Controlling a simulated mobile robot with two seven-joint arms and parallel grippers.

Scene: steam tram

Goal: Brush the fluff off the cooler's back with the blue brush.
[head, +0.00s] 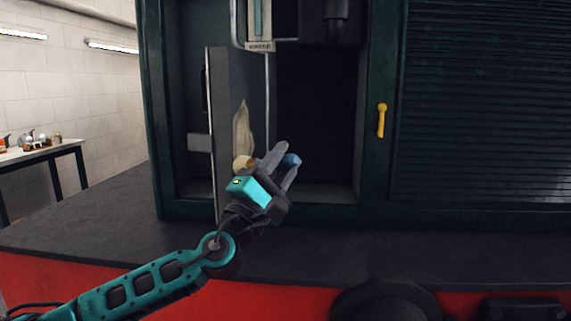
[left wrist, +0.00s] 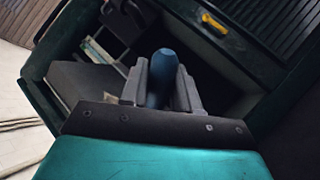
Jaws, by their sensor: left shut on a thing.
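In the left wrist view the blue brush (left wrist: 162,76) stands between the two fingers. A pale tan, ragged patch that looks like the fluff (head: 243,130) shows on an upright grey panel (head: 228,80), just above the tan part. I cannot tell whether they touch, or whether this panel is the cooler's back. My right gripper is not in view.
A yellow handle (head: 381,120) sits on the frame to the right, beside a slatted shutter (head: 490,100). A table (head: 40,153) with small items stands far left.

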